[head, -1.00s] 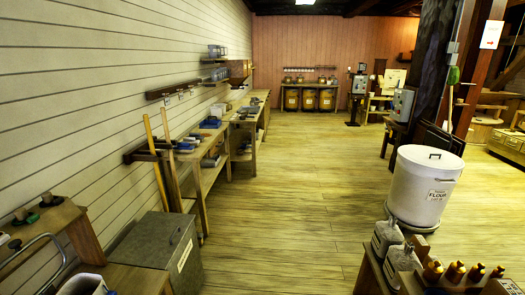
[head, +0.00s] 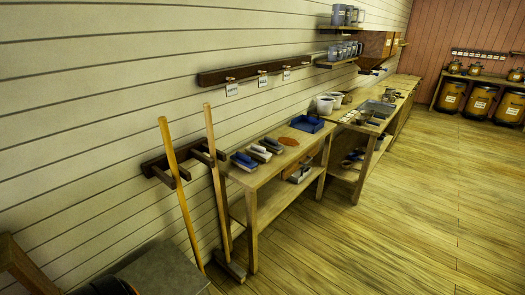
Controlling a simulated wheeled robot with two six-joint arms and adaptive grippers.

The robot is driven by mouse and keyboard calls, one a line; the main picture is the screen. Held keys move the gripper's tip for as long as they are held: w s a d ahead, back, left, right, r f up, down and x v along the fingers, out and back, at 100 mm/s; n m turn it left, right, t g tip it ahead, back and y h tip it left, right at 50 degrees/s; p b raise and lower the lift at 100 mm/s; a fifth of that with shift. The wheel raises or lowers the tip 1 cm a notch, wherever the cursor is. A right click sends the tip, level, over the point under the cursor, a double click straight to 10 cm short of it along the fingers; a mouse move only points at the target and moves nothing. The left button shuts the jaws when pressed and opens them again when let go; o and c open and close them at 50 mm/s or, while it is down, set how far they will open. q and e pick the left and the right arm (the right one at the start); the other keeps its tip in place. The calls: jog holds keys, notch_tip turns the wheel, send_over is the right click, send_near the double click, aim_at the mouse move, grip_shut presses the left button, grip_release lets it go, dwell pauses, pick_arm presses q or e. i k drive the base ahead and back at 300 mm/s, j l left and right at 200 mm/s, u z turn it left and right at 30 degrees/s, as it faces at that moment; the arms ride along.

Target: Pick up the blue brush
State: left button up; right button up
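A blue brush (head: 244,161) lies at the near left end of the wooden bench top, close to the plank wall. Two similar brushes lie beside it: one with a pale and dark body (head: 259,153) and one further along (head: 271,145). They are too small to make out in detail. Neither of my grippers shows in the head view.
The wooden bench (head: 262,180) also bears an orange-brown disc (head: 288,141) and a blue tray (head: 307,124). Two long wooden handles (head: 178,190) (head: 217,180) lean at a wall rack left of it. A grey bin (head: 160,272) stands nearer. The floor (head: 400,225) at right is clear.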

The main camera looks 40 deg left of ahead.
aim_at(244, 162)
jog(key=i+u, duration=0.45)
jog(key=i+l+u, duration=0.15)
jog(key=i+u, duration=0.3)
jog(key=i+l+u, duration=0.4)
jog(key=i+j, duration=0.05)
jog(key=i, duration=0.05)
